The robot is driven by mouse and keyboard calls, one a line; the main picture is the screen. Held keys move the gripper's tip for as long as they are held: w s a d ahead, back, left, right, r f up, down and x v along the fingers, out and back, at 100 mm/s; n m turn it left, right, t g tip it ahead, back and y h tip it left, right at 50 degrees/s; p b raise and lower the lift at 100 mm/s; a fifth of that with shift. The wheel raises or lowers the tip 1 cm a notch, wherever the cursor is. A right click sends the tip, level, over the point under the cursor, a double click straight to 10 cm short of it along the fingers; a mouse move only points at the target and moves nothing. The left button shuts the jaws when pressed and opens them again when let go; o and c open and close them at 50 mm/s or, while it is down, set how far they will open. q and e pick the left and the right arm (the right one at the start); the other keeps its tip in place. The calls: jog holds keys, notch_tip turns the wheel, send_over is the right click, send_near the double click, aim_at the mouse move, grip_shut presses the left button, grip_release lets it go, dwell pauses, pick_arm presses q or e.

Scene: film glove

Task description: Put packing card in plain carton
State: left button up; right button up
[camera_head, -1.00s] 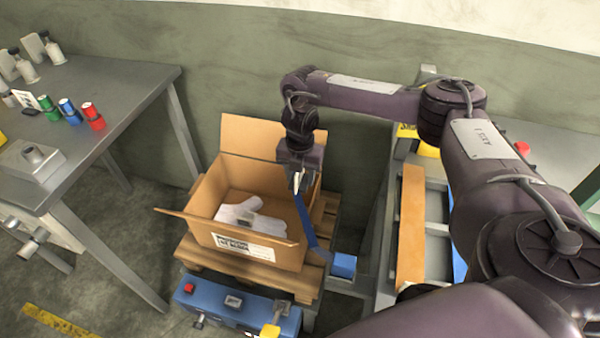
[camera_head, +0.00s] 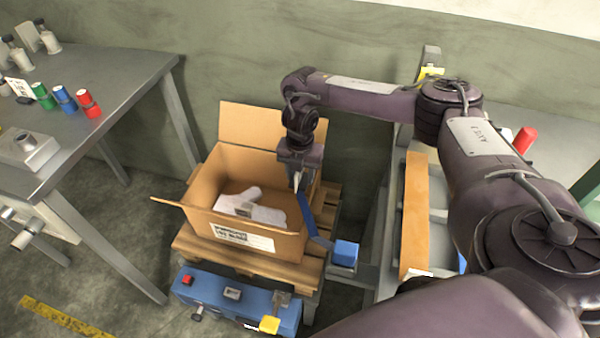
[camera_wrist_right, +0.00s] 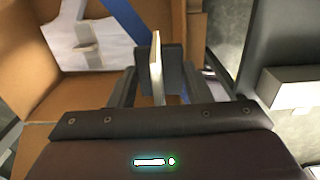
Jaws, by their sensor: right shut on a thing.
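The plain carton (camera_head: 195,215) is an open brown cardboard box with raised flaps and a printed label on its front. My right gripper (camera_head: 297,180) points down at the carton's right side, near the rim. It is shut on a thin pale card, the packing card (camera_wrist_right: 155,65), seen nearly edge-on in the right wrist view. The card's lower end and exact height above the carton are hard to tell. A white folded item (camera_head: 262,214) with a small grey part lies inside the carton; it also shows in the right wrist view (camera_wrist_right: 85,45). My left gripper is not in view.
A blue strap (camera_head: 306,215) runs along the carton's right side. The carton stands on a wooden pallet (camera_head: 215,254). A blue control box (camera_head: 240,299) is in front. A grey table (camera_head: 120,75) with coloured cylinders stands left. An orange-brown board (camera_head: 414,215) lies right.

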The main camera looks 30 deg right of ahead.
jog(key=shift+f+b, duration=1.65)
jog(key=shift+f, duration=0.9)
jog(key=o, duration=1)
jog(key=shift+r, duration=0.1)
jog(key=shift+o, duration=0.2)
notch_tip(320, 180, up, 8)
jog(key=shift+f+p, duration=0.1)
jog(key=shift+p, duration=0.4)
